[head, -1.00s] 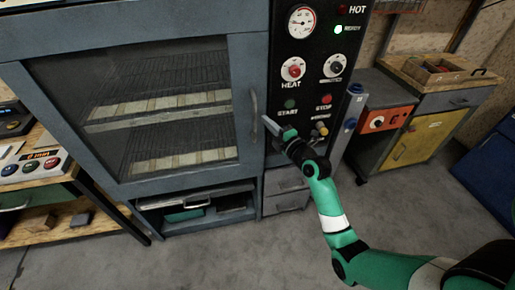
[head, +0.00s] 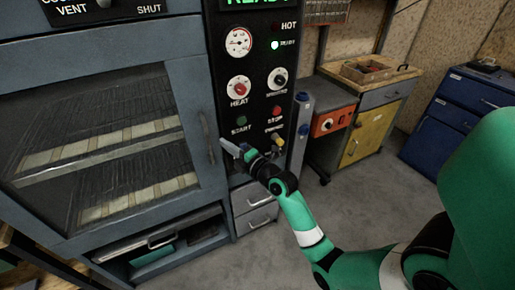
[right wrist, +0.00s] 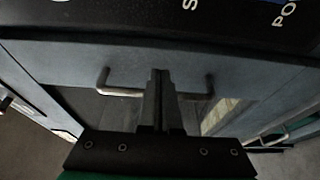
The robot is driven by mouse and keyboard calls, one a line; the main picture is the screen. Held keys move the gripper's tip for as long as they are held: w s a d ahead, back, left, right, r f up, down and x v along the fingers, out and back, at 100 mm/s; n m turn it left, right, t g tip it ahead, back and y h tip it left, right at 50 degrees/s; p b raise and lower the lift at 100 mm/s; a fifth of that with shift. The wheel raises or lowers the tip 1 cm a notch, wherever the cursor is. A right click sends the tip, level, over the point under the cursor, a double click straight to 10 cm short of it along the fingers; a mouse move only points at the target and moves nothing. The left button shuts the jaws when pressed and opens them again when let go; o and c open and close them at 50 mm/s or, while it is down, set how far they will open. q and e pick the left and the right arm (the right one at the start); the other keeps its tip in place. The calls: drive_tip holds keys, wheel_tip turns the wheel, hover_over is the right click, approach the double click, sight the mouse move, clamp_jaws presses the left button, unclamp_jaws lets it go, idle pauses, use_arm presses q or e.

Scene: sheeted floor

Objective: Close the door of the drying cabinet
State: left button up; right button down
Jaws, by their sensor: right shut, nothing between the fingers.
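The drying cabinet's grey door (head: 180,105) has a large window with wire racks behind it. It looks flush or nearly flush with the cabinet front; I cannot tell if a small gap remains. Its metal handle (head: 206,138) is on the right edge. My right gripper (head: 225,144) is shut and empty, just right of the handle and in front of the control panel's left edge. In the right wrist view the shut fingers (right wrist: 159,75) cross in front of the handle (right wrist: 122,93), hiding its middle. I cannot tell whether they touch. My left gripper is out of view.
The black control panel (head: 257,90) with knobs and buttons is right of the door. Small drawers (head: 254,207) are below it. The grey floor between is clear.

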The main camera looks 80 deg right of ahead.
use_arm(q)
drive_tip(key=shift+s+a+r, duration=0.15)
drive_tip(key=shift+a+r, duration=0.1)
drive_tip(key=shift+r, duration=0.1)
use_arm(e)
drive_tip(key=s+a, duration=0.1)
drive_tip(key=s, duration=0.8)
drive_tip(key=shift+s+a, duration=0.15)
drive_tip(key=shift+s, duration=0.25)
